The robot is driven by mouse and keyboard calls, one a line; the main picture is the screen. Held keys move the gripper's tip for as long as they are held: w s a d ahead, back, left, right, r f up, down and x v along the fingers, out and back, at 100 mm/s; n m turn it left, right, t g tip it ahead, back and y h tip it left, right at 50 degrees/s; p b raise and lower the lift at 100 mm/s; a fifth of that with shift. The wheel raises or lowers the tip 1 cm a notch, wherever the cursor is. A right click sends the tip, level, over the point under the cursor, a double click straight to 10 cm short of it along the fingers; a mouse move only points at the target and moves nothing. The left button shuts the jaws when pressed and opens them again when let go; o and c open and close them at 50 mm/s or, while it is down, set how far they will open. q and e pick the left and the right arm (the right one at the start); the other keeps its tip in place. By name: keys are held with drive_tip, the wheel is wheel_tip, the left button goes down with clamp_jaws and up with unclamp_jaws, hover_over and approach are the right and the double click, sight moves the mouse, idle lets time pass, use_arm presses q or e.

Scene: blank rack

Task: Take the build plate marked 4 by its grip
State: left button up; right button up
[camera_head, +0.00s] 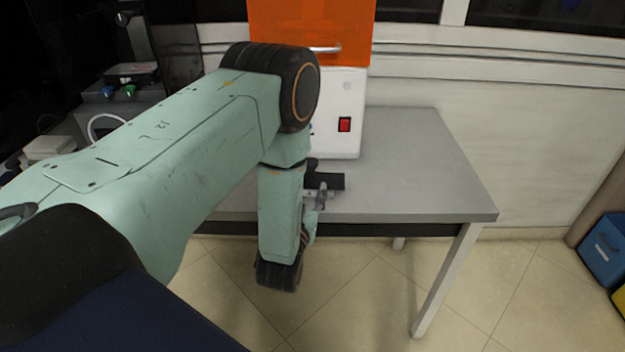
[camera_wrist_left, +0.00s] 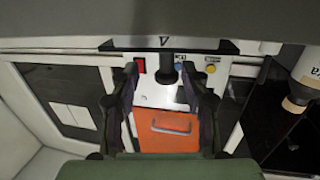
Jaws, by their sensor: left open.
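The mark looks like a 4 turned over, so I take this as the build plate. A dark stubby grip (camera_wrist_left: 168,70) sticks out from it. My left gripper (camera_wrist_left: 159,72) is open, with one finger on each side of the grip; I cannot tell whether either touches it. In the head view my left gripper (camera_head: 320,197) is at the table's front edge, partly hidden by my arm, beside a dark block (camera_head: 328,181). My right gripper is not in view.
A white machine (camera_head: 346,145) with an orange cover (camera_head: 345,30) and a red switch stands at the back of the grey table (camera_head: 420,170). The table's right part is clear. A blue bin (camera_head: 603,250) stands on the floor at the far right.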

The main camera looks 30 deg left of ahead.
sight(310, 175)
use_arm(q)
drive_tip(key=x, duration=0.3)
drive_tip(key=a+x, duration=0.1)
drive_tip(key=x, duration=0.1)
drive_tip(key=shift+w+a+r, duration=0.15)
drive_tip(key=shift+w+r, duration=0.2)
drive_tip(key=shift+w, duration=0.15)
drive_tip(key=shift+w+a+f, duration=0.2)
drive_tip(key=shift+c, duration=1.1)
drive_tip(key=shift+d, duration=0.2)
drive_tip(key=c, duration=0.4)
drive_tip(key=shift+a, duration=0.1)
clamp_jaws()
